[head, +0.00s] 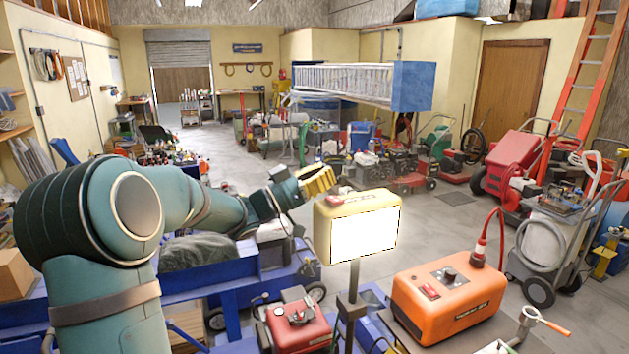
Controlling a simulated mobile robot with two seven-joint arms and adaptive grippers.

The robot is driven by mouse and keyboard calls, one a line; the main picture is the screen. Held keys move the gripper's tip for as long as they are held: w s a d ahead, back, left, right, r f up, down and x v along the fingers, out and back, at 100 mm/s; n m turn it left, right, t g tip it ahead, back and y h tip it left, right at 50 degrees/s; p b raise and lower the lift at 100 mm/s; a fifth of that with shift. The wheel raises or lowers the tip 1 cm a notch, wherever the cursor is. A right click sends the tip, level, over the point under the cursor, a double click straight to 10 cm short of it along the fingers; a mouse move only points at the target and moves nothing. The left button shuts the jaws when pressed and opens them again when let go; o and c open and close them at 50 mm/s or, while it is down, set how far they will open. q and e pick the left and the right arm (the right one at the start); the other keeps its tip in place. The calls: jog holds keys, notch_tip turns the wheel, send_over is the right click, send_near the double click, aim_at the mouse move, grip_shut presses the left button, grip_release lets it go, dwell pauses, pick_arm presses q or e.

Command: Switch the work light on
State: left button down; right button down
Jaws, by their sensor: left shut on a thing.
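The work light (327,231) is a yellow box on a dark post, in the middle of the head view. Its front panel is bright white and looks lit. A small red part (341,194) shows on its top. My left gripper (318,181) is just behind and above the light's top left edge. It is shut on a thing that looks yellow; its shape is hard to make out. I cannot tell whether the gripper touches the light. My right gripper is not in view.
An orange box (447,302) with a black knob, a red switch and a red plug with a cable stands right of the post. A red machine (296,328) sits to the left of it. A hand truck (541,290) stands at right. Open floor (446,222) lies behind the light.

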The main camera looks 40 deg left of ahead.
pick_arm(q)
jog(key=b+v, duration=0.1)
jog(key=v, duration=0.8)
jog(key=shift+f+b, duration=0.15)
jog(key=shift+b, duration=0.15)
jog(key=shift+s+a, duration=0.15)
jog(key=shift+s, duration=0.05)
